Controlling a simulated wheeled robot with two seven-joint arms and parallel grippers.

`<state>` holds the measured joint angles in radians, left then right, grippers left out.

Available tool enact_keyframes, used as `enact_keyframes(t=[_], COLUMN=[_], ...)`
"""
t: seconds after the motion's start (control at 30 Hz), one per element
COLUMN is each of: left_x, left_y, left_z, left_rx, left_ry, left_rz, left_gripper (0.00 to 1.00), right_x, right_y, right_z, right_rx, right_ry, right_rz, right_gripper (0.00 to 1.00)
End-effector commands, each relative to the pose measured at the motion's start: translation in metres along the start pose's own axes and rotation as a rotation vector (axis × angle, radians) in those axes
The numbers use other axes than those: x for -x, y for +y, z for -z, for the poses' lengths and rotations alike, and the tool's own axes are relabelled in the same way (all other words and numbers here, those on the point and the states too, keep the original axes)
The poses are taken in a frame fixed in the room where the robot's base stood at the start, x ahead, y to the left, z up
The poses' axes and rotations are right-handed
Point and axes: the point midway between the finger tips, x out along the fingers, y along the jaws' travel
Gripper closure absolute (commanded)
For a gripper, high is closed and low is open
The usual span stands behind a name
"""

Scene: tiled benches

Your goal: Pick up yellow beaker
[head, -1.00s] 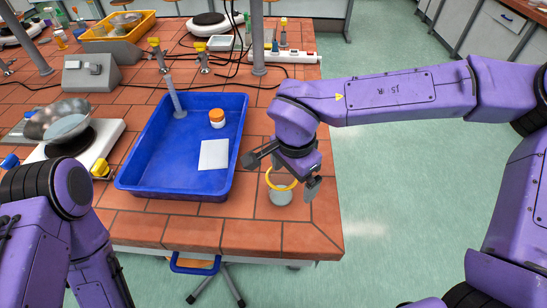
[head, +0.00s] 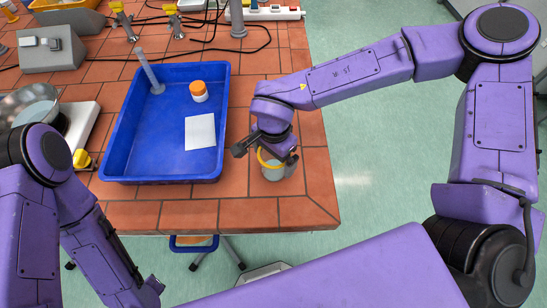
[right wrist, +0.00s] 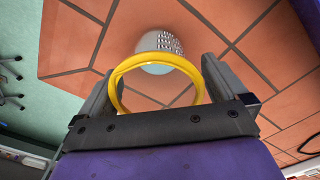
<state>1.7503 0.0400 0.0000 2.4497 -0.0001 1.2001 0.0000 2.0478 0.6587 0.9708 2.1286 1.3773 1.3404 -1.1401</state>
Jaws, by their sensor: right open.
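The yellow beaker (head: 273,172) is a clear cup with a yellow rim, standing upright on the tiled bench near its right front corner. My right gripper (head: 267,154) is over it, partly covering its top. In the right wrist view the yellow rim (right wrist: 158,62) lies between the two spread fingers (right wrist: 155,90), with the clear, marked wall beyond it. The jaws are open; I cannot tell whether either finger touches the beaker. My left arm shows at the lower left of the head view, but its gripper cannot be made out.
A blue tray (head: 222,130) left of the beaker holds an orange-capped jar (head: 199,91) and a white sheet (head: 200,131). A balance with a metal bowl (head: 28,105) stands at far left. The bench edge is close on the right and front.

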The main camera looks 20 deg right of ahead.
Motion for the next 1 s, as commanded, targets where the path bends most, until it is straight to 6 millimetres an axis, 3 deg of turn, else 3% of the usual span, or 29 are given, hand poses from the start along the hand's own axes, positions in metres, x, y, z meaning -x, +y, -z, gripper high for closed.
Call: enact_keyframes(t=[0.17,0.23,0.3,0.4,0.73,0.87,1.0], left_x=[0.0,0.0,0.0,0.0,-0.005,-0.016,-0.023], left_y=[0.0,0.0,0.0,0.0,0.0,0.001,0.002], left_z=[0.0,0.0,0.0,0.0,-0.002,-0.007,-0.01], left_rx=[0.0,0.0,0.0,0.0,0.0,0.0,0.0], left_ry=[-0.001,-0.001,-0.001,-0.001,-0.001,-0.001,-0.001], left_rz=[0.0,0.0,0.0,0.0,0.0,0.0,0.0], left_gripper=[0.57,0.57,0.57,0.57,0.57,0.57,0.57], right_x=[-0.001,-0.001,-0.001,-0.001,0.007,0.031,0.068], right_y=[0.0,0.0,0.0,0.0,-0.001,-0.001,0.018], right_z=[0.0,0.0,0.0,0.0,0.001,-0.001,-0.029], right_rx=[-0.001,-0.001,-0.001,-0.001,-0.003,-0.001,0.003], right_ry=[0.0,0.0,0.001,0.0,0.001,0.003,0.003], right_rz=[0.001,0.001,0.0,0.001,0.002,0.007,0.007], right_gripper=[0.01,0.17,0.4,0.51,0.51,0.51,0.51])
